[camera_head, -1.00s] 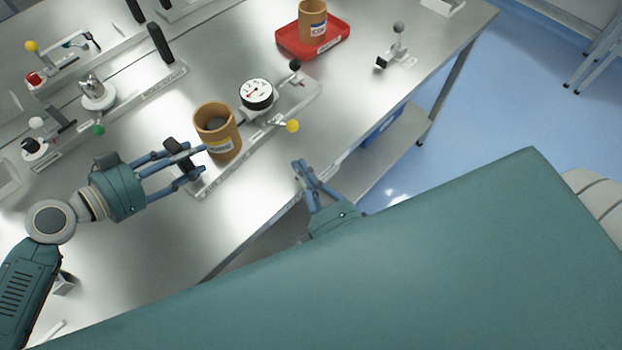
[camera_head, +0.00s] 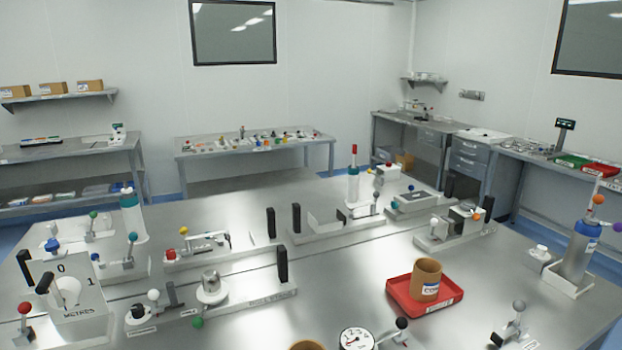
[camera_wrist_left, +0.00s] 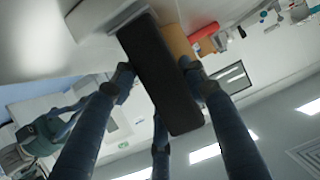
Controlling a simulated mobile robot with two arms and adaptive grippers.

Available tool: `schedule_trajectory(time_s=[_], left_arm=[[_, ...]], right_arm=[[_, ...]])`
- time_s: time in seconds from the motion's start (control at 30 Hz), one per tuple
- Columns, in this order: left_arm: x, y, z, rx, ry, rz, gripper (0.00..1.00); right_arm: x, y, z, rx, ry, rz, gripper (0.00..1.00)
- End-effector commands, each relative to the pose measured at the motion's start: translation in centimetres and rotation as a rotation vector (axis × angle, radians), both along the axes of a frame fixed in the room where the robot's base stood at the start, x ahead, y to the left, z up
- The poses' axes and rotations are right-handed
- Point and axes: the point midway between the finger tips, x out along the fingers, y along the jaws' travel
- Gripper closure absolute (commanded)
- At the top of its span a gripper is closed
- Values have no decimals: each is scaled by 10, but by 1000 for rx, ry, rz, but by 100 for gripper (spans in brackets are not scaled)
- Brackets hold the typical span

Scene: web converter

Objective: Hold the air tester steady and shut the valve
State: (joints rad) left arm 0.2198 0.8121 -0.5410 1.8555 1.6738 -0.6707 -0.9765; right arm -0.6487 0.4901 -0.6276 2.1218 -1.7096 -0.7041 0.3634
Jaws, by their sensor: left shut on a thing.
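In the head view, only the top of the air tester shows at the bottom edge: its white dial gauge (camera_head: 357,338), a lever with a black ball knob (camera_head: 401,323) and the rim of a brown cup (camera_head: 307,345). The rest of its base is cut off. In the left wrist view, my left gripper (camera_wrist_left: 158,85) is shut on the black upright handle (camera_wrist_left: 160,75), with the brown cup (camera_wrist_left: 178,43) behind it. My right gripper (camera_wrist_left: 82,106) shows small at the left of the wrist view; its finger gap is unclear. Neither gripper is in the head view.
A red tray (camera_head: 398,304) holding another brown cup (camera_head: 426,278) stands right of the gauge. A ball-topped lever fixture (camera_head: 512,325) is at lower right. Several fixtures with black upright handles (camera_head: 282,265) crowd the left and back. Bare metal lies between them.

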Motion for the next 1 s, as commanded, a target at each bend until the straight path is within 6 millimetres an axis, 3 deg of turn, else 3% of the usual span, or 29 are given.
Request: schedule_trajectory(time_s=[0.03, 0.07, 0.17, 0.57, 1.0], left_arm=[[-3, 0, -3, 8, 4, -8, 100], [-3, 0, -3, 8, 3, -8, 52], [-2, 0, -1, 6, 2, -7, 34], [-3, 6, 4, 0, 1, -2, 34], [-40, 78, 36, 4, 3, -4, 34]], right_arm=[[0, 0, 0, 0, 0, 0, 100], [0, 0, 0, 0, 0, 0, 100], [0, 0, 0, 0, 0, 0, 100], [0, 0, 0, 0, 0, 0, 100], [0, 0, 0, 0, 0, 0, 100]])
